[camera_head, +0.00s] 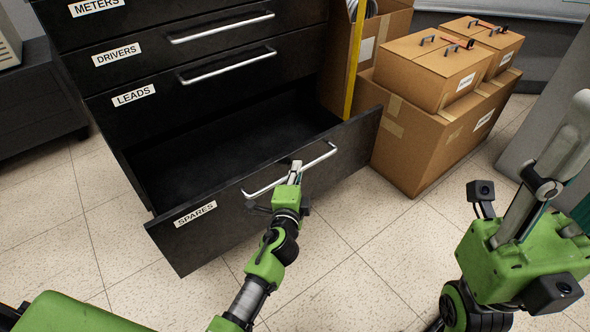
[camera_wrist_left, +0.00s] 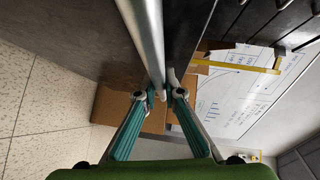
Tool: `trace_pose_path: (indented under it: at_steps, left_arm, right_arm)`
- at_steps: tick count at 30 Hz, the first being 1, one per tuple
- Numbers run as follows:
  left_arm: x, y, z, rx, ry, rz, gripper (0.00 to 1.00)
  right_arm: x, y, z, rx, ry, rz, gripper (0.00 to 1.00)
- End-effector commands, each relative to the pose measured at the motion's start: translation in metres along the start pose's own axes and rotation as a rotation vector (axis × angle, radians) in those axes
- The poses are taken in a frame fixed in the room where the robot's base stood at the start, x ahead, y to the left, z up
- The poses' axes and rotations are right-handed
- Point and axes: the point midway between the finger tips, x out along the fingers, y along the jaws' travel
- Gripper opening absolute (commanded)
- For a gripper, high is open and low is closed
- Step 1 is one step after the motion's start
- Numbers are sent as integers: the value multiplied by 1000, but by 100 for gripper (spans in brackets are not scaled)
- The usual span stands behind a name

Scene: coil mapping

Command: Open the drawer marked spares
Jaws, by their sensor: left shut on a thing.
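The drawer marked spares (camera_head: 260,207) is the lowest of the dark cabinet. It stands pulled far out, and its dark inside shows no contents. Its label (camera_head: 195,213) is on the left of its front, and a silver bar handle (camera_head: 262,187) runs across the front. My left gripper (camera_head: 295,172) is at the right half of this handle and shut on it. In the left wrist view the handle (camera_wrist_left: 145,40) runs down between the teal-padded fingers (camera_wrist_left: 161,95). My right gripper (camera_head: 545,190) is at the right edge, away from the drawer, partly cut off.
Shut drawers marked leads (camera_head: 134,95), drivers (camera_head: 116,54) and meters (camera_head: 95,7) are above. Cardboard boxes (camera_head: 430,130) stand close to the open drawer's right end, with a yellow strip (camera_head: 354,65) beside them. The tiled floor (camera_head: 370,270) in front is clear.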

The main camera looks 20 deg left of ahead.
Motion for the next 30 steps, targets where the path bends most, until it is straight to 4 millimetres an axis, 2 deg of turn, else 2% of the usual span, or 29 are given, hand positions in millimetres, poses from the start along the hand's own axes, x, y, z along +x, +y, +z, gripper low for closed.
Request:
trace_pose_path:
  at_steps: [7, 8, 20, 23, 30]
  left_arm:
    - [0, 1, 0, 0, -1, 2, 0]
    - [0, 1, 0, 0, -1, 2, 16]
    - [-3, 1, 0, 0, 0, 1, 16]
    - [-13, 1, 0, 0, 0, 1, 16]
    - [-61, 3, 1, -1, -1, 5, 16]
  right_arm:
    - [0, -1, 0, 1, -2, -3, 40]
    - [0, -1, 0, 1, -2, -3, 40]
    - [-3, 0, 1, 0, -12, -4, 40]
    - [-2, 0, 1, 0, -11, -4, 40]
    - [-2, 0, 1, 0, -9, -3, 40]
